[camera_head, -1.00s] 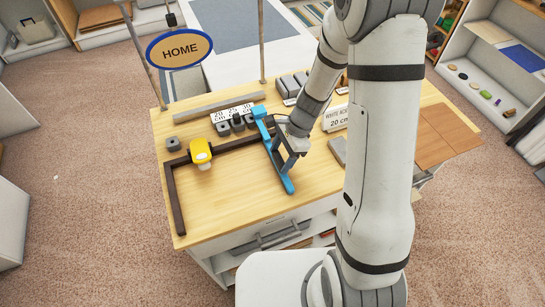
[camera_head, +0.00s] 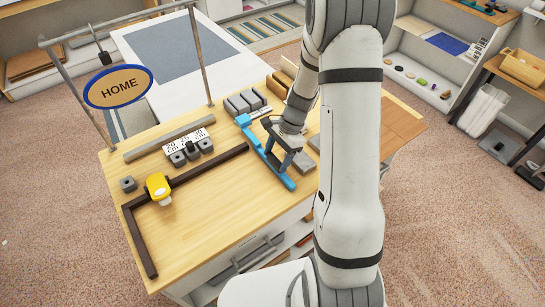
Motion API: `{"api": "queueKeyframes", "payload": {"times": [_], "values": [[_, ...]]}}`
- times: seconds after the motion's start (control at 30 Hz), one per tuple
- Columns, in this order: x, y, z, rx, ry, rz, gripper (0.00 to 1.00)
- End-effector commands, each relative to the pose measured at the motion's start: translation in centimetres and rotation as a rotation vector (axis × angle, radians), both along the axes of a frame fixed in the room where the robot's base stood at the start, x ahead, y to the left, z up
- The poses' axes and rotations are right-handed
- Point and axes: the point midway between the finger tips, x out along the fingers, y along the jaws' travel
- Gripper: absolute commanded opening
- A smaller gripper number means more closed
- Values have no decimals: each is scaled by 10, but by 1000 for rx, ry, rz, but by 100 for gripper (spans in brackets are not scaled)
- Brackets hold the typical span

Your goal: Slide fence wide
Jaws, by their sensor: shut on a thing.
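The fence is a long blue bar (camera_head: 250,137) lying across the worktop, with a wider head at its far end.
A yellow tool (camera_head: 158,186) sits at the rail's left part. Grey blocks (camera_head: 246,101) stand behind the fence. A grey flat piece (camera_head: 302,163) lies close to its right. A HOME sign (camera_head: 118,86) hangs at the left. The front of the wooden worktop (camera_head: 215,215) is clear.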

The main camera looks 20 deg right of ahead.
Motion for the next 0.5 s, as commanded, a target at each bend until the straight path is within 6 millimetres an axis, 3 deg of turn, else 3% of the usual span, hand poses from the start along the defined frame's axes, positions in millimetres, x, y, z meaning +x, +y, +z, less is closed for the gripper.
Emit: {"api": "queueKeyframes", "payload": {"times": [0.03,0.07,0.3,0.5], "values": [[0,-3,0,-5,-3,0,23],[0,-3,0,-6,-2,0,66],[0,-2,0,-3,-2,2,85],[0,-1,0,-3,-2,2,85]]}}
